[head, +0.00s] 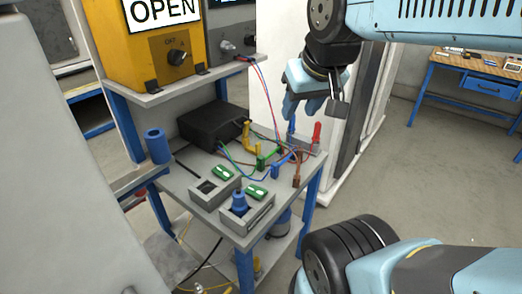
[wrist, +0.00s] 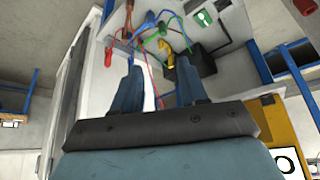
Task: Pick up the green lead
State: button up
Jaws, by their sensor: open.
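The green lead (head: 267,159) ends in a green plug on the grey bench, between the yellow lead (head: 250,138) and the blue lead (head: 280,168). It also shows in the wrist view (wrist: 153,38), near the top and beyond my fingers. My gripper (head: 302,108) is in the air above the back right of the bench, apart from the green lead. In the wrist view my gripper (wrist: 160,82) has its two blue fingers spread, with no lead held between them.
A red plug (head: 316,133) and a brown lead (head: 297,178) are close to the green one. A black box (head: 212,125) stands behind left. Grey holders (head: 215,190) and green cards fill the front. A yellow switch box (head: 150,45) sits on the shelf above.

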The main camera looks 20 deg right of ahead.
jog(key=shift+o, duration=1.2)
jog(key=shift+w, duration=0.1)
jog(key=m+g, duration=0.6)
jog(key=m, duration=0.5)
send_over(260, 157)
notch_tip(260, 157, down, 20)
notch_tip(260, 157, down, 14)
jog(key=shift+d+r, duration=0.1)
jog(key=shift+r, duration=0.1)
grip_shut()
